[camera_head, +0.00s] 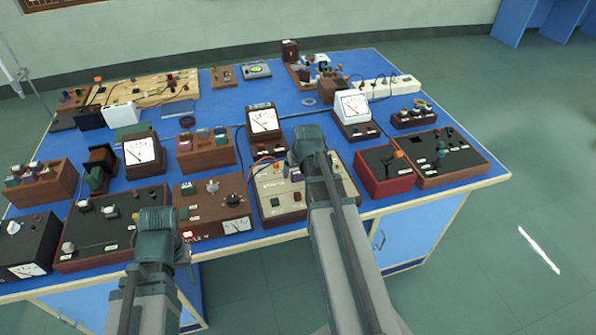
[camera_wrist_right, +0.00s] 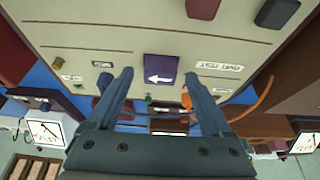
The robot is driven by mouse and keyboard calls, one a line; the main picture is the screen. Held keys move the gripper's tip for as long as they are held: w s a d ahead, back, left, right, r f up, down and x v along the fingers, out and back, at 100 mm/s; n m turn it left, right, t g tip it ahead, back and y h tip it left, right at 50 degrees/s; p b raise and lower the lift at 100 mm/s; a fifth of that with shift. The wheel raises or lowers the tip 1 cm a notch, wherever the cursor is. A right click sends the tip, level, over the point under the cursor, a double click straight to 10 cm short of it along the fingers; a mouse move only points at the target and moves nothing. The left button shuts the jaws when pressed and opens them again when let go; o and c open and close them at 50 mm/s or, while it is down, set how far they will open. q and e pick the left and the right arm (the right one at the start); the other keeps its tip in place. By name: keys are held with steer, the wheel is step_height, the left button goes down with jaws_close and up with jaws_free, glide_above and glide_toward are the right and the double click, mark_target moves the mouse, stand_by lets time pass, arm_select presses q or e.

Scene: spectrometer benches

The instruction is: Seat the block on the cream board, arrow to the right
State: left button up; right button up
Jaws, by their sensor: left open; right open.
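The cream board (camera_head: 285,211) is a cream-topped panel in a dark case near the table's front edge; it also fills much of the right wrist view (camera_wrist_right: 100,38). A purple block with a white arrow (camera_wrist_right: 160,69) shows on the board. In that view the arrow points left, and the board's lettering is upside down. My right gripper (camera_wrist_right: 158,76) is open, its fingertips on either side of the block with small gaps. In the head view my right gripper (camera_head: 308,140) hides the block. Whether the block is fully seated I cannot tell. My left gripper (camera_head: 158,220) is open and empty, further left.
A brown meter box (camera_head: 213,205) stands left of the board and a red box (camera_head: 384,172) right of it. Two white-faced meters (camera_head: 263,120) (camera_head: 352,108) stand behind. The blue table is crowded; little clear surface shows. An orange wire (camera_wrist_right: 255,100) loops beside the right gripper.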

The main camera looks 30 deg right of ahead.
steer(key=p+v, duration=1.2)
steer(key=v, duration=0.1)
steer(key=shift+s+r+p, duration=0.2)
steer(key=shift+r+p, duration=0.1)
steer(key=shift+p, duration=0.05)
steer(key=s+a+n+g, duration=0.2)
steer(key=s+a, duration=0.3)
steer(key=a, duration=0.9)
steer(key=s+a+f+n+g, duration=0.1)
steer(key=s+a+n, duration=0.3)
steer(key=a, duration=1.1)
steer(key=shift+s+a+f+g, duration=0.25)
steer(key=shift+s+g, duration=0.55)
steer(key=shift+s, duration=0.4)
